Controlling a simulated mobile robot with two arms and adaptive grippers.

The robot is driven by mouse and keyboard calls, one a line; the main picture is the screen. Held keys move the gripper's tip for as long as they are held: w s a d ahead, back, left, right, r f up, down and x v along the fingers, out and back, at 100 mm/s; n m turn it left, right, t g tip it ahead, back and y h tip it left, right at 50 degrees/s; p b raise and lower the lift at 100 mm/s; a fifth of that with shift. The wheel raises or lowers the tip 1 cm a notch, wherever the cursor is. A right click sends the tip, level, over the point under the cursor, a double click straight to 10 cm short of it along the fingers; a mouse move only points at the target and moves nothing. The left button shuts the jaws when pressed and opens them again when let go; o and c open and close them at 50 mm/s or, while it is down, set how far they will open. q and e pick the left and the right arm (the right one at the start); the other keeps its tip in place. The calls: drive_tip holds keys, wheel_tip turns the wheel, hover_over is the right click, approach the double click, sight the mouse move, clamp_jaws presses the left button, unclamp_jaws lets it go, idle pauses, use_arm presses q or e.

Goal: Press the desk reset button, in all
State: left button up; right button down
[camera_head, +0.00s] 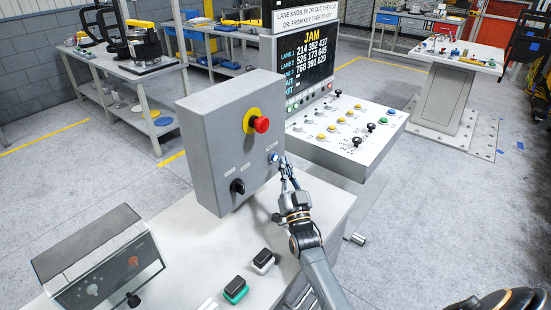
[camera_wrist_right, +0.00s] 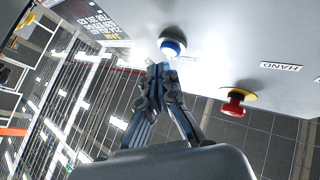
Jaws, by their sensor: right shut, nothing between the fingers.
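A grey control box (camera_head: 205,128) stands upright on the desk (camera_head: 190,255). Its front carries a small blue button (camera_head: 273,157) at the lower right, a red mushroom button (camera_head: 261,124) on a yellow ring above, and a black knob (camera_head: 237,186) at the lower left. My right gripper (camera_head: 286,163) is shut and empty, with its fingertips close beside the blue button. In the right wrist view the blue button (camera_wrist_right: 173,46) lies just beyond the fingertips (camera_wrist_right: 160,70); I cannot tell whether they touch it. My left gripper is not in view.
A console (camera_head: 345,135) with several buttons and a "JAM" screen (camera_head: 300,55) stands behind the box. A smaller grey box (camera_head: 100,262) is at the front left.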

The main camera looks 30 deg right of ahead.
drive_tip(key=shift+w, duration=0.1)
drive_tip(key=shift+w+a, duration=0.2)
drive_tip(key=shift+w, duration=0.1)
drive_tip(key=shift+w+a+b, duration=0.15)
drive_tip(key=shift+w+b, duration=0.3)
drive_tip(key=shift+b, duration=0.15)
idle(0.5)
drive_tip(key=shift+s, duration=0.2)
drive_tip(key=shift+s+d+p, duration=0.35)
drive_tip(key=shift+s+p, duration=0.1)
drive_tip(key=shift+s, duration=0.2)
drive_tip(key=s, duration=0.1)
drive_tip(key=s+d+p, duration=0.1)
drive_tip(key=s, duration=0.1)
drive_tip(key=s+d+p, duration=0.1)
drive_tip(key=shift+s, duration=0.3)
